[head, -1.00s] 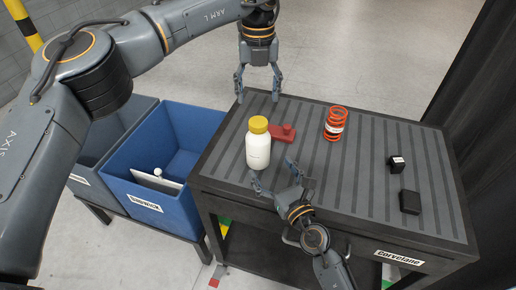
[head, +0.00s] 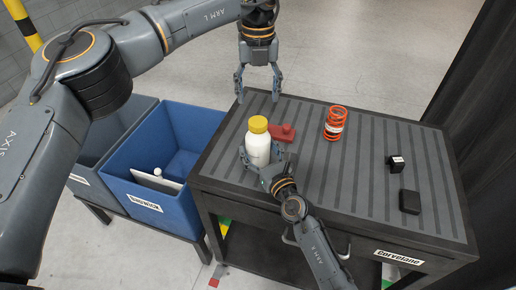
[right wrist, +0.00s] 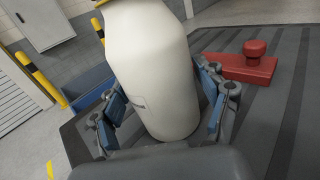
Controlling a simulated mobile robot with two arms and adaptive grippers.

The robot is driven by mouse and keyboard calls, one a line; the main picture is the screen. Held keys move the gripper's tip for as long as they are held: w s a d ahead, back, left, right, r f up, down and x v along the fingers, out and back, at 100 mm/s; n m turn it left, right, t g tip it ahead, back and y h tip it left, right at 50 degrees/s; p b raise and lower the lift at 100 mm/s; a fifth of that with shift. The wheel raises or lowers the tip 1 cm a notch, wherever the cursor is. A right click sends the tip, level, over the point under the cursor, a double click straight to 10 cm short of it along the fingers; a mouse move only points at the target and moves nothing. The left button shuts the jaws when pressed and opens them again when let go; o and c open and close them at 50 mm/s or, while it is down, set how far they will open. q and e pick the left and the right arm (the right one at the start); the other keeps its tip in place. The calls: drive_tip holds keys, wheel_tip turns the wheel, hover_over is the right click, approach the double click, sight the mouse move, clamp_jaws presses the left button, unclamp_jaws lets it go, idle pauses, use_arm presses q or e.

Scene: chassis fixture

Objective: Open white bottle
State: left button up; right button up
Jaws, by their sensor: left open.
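The white bottle (head: 257,150) with a yellow cap (head: 258,124) stands upright on the left part of the grooved table. Its body fills the middle of the right wrist view (right wrist: 158,75), where the cap is mostly cut off. My right gripper (head: 262,152) is low around the bottle, one finger on each side. In the right wrist view its fingers (right wrist: 165,112) are open, with a gap beside the bottle. My left gripper (head: 258,96) is open and empty, pointing down beyond the bottle at the table's back edge.
A red part (head: 282,132) lies just right of the bottle. An orange spring (head: 334,123) and two black blocks (head: 397,165) (head: 410,202) are farther right. The table's middle is clear.

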sight(258, 121)
clamp_jaws()
use_arm(q)
drive_tip(key=m, duration=0.5)
drive_tip(key=shift+m, duration=0.4)
drive_tip(key=m, duration=0.3)
drive_tip(key=shift+m, duration=0.3)
drive_tip(key=m, duration=0.5)
drive_tip(key=shift+m, duration=0.4)
drive_tip(key=m, duration=0.3)
drive_tip(key=shift+m, duration=0.4)
drive_tip(key=m, duration=0.5)
drive_tip(key=shift+m, duration=0.4)
drive_tip(key=m, duration=0.5)
drive_tip(key=shift+m, duration=0.4)
drive_tip(key=m, duration=0.9)
drive_tip(key=shift+m, duration=0.3)
drive_tip(key=shift+f, duration=0.55)
wheel_tip(258, 121, down, 7)
drive_tip(key=shift+r, duration=0.1)
